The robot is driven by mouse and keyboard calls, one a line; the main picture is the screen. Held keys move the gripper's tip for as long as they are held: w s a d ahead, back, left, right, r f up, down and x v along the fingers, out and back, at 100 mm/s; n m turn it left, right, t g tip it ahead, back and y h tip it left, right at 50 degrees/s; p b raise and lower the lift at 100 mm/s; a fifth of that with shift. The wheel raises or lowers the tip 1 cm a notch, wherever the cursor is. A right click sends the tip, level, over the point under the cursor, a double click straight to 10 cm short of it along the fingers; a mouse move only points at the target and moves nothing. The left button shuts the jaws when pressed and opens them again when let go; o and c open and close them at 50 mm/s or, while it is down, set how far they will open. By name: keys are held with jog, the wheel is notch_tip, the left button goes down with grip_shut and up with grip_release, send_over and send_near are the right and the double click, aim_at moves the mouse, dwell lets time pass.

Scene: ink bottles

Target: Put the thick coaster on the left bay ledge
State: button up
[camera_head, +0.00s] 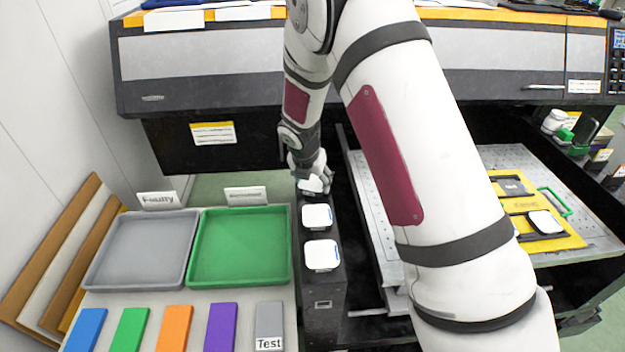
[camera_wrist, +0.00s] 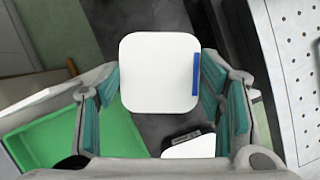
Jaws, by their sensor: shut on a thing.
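My gripper (camera_head: 311,178) is at the far end of a narrow dark ledge (camera_head: 328,285). It is shut on a white rounded-square coaster (camera_head: 312,187). In the wrist view this coaster (camera_wrist: 160,72), with a blue stripe on its right edge, sits between the teal finger pads of my gripper (camera_wrist: 161,85). Its thickness does not show, and I cannot tell whether it touches the ledge. Two similar white pieces, a middle one (camera_head: 317,217) and a near one (camera_head: 322,255), lie on the ledge in a row towards me.
Left of the ledge are a green tray (camera_head: 291,240) and a grey tray (camera_head: 92,270) marked Faulty, with several coloured blocks in front. To the right is a perforated metal plate (camera_head: 374,215) and a yellow panel (camera_head: 560,243) holding another white piece. The large machine spans the back.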

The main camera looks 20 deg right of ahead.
jog(key=shift+f, duration=0.15)
jog(key=o, duration=1.3)
jog(key=shift+o, duration=0.2)
jog(key=s+r+m, duration=0.3)
jog(key=s+r, duration=0.2)
jog(key=r, duration=0.5)
jog(key=s+r+m, duration=0.3)
jog(key=s+r, duration=0.2)
jog(key=r, duration=0.4)
jog(key=s+r+m+y, duration=0.1)
jog(key=s+r+m, duration=0.2)
jog(key=s+m, duration=0.4)
jog(key=s+r+m+t, duration=0.1)
jog(key=s+r+m, duration=0.2)
jog(key=s+m, duration=0.5)
jog(key=s+r+m+y, duration=0.1)
jog(key=s+r+m, duration=0.3)
jog(key=s+m, duration=0.4)
jog(key=s, duration=0.3)
jog(key=shift+d+y+b, duration=0.3)
